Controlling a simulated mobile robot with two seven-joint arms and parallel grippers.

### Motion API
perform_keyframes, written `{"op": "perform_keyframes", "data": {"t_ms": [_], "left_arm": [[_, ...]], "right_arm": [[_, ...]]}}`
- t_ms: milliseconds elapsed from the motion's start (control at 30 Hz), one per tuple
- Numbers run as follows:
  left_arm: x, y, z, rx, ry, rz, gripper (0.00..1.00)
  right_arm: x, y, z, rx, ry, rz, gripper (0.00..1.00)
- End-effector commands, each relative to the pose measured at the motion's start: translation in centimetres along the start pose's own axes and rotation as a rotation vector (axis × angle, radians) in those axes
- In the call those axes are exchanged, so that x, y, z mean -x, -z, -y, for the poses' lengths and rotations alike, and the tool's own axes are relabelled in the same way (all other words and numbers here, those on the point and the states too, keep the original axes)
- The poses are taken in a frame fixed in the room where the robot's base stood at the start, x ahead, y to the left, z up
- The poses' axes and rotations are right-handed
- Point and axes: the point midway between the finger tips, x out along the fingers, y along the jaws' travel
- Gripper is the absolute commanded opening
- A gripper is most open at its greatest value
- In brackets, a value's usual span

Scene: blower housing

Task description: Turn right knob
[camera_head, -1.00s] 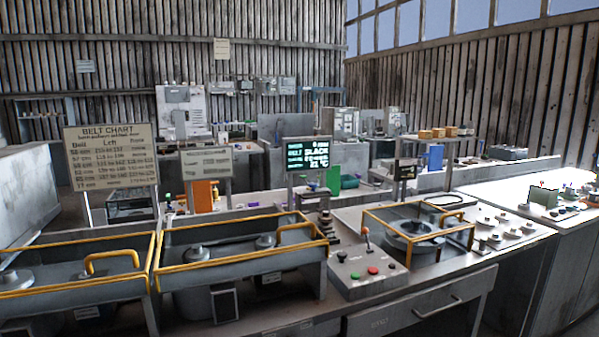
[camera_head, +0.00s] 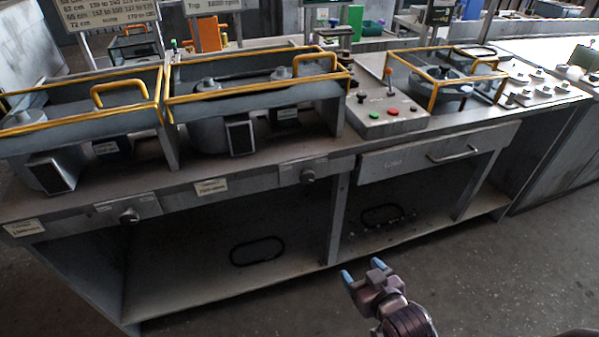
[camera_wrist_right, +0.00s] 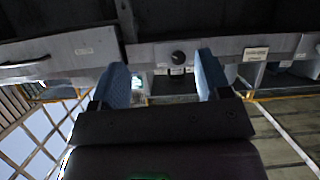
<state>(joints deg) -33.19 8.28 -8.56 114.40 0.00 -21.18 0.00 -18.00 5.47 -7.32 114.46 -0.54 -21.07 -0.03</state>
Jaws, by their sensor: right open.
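The right knob (camera_head: 307,175) is a small dark round knob on the front edge of the grey bench, left of the drawer. It also shows in the right wrist view (camera_wrist_right: 179,58), where the picture is upside down and the knob appears between the two fingers, some way beyond them. My right gripper (camera_head: 362,270) is open and empty, with blue fingertips. In the head view it appears below and to the right of the knob, in front of the bench and apart from it. My left gripper is in neither view.
A second knob (camera_head: 129,215) sits farther left on the same front edge. A drawer (camera_head: 435,152) with a bar handle is right of the right knob. Yellow-framed guards (camera_head: 258,92) and a control box (camera_head: 388,115) stand on the bench. The floor in front is clear.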

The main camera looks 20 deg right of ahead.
Motion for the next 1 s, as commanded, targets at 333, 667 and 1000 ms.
{"op": "perform_keyframes", "data": {"t_ms": [333, 667, 1000], "left_arm": [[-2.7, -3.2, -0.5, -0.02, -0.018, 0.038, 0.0], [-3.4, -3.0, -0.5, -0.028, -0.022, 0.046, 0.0], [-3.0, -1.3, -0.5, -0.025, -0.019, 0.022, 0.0]], "right_arm": [[-9.5, 6.8, 2.6, 0.151, -0.009, -0.219, 0.71], [-12.4, 11.7, 3.2, 0.44, -0.101, -0.349, 0.71], [-12.0, 12.5, 2.8, 0.689, -0.171, -0.364, 0.71]]}}
